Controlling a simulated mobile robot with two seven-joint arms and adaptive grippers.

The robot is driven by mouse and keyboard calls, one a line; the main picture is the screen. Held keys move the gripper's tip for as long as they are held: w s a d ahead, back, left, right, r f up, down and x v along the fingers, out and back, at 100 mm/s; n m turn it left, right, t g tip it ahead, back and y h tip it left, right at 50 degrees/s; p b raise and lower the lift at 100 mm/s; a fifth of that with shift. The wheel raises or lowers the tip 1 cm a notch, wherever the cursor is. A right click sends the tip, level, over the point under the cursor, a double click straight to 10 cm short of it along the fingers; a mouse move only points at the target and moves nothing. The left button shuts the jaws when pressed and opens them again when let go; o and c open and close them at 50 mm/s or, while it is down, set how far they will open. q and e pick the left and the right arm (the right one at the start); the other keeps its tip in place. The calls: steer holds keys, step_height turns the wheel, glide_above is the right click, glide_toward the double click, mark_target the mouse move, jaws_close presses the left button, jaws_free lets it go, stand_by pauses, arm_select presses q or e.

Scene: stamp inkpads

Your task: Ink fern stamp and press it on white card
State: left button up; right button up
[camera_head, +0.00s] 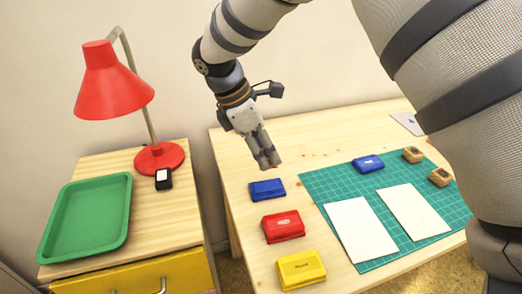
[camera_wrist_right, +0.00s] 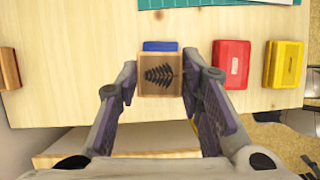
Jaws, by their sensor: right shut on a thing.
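My right gripper (camera_head: 265,155) hangs above the back left part of the table, close to the blue inkpad (camera_head: 267,189). In the right wrist view its fingers are shut on the sides of a wooden block, the fern stamp (camera_wrist_right: 160,76), with a dark fern picture facing the camera. Behind the stamp a strip of the blue inkpad (camera_wrist_right: 160,46) shows; whether they touch I cannot tell. Two white cards, a left one (camera_head: 361,230) and a right one (camera_head: 414,212), lie on the green cutting mat (camera_head: 324,183). My left gripper is not in view.
A red inkpad (camera_head: 283,226) and a yellow inkpad (camera_head: 301,269) lie in front of the blue one. Another blue pad (camera_head: 368,163) and two wooden stamps (camera_head: 413,154) (camera_head: 440,177) sit on the mat. A side cabinet holds a red lamp (camera_head: 110,90) and green tray (camera_head: 88,215).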

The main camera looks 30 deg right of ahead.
step_height(320, 180, down, 5)
steer(key=shift+s+d+r+b, duration=0.15)
steer(key=shift+r+b, duration=0.05)
steer(key=shift+b, duration=0.4)
steer(key=shift+f, duration=0.65)
arm_select(q)
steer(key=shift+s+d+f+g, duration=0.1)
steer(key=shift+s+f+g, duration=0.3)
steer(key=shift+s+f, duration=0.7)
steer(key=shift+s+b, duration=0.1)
steer(key=shift+b, duration=0.2)
arm_select(e)
steer(key=shift+f, duration=0.5)
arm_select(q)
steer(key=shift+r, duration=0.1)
arm_select(e)
steer(key=shift+f, duration=0.1)
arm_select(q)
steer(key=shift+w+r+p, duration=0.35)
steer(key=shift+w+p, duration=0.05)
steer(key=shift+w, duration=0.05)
arm_select(e)
steer(key=shift+r, duration=0.65)
steer(key=shift+r, duration=0.1)
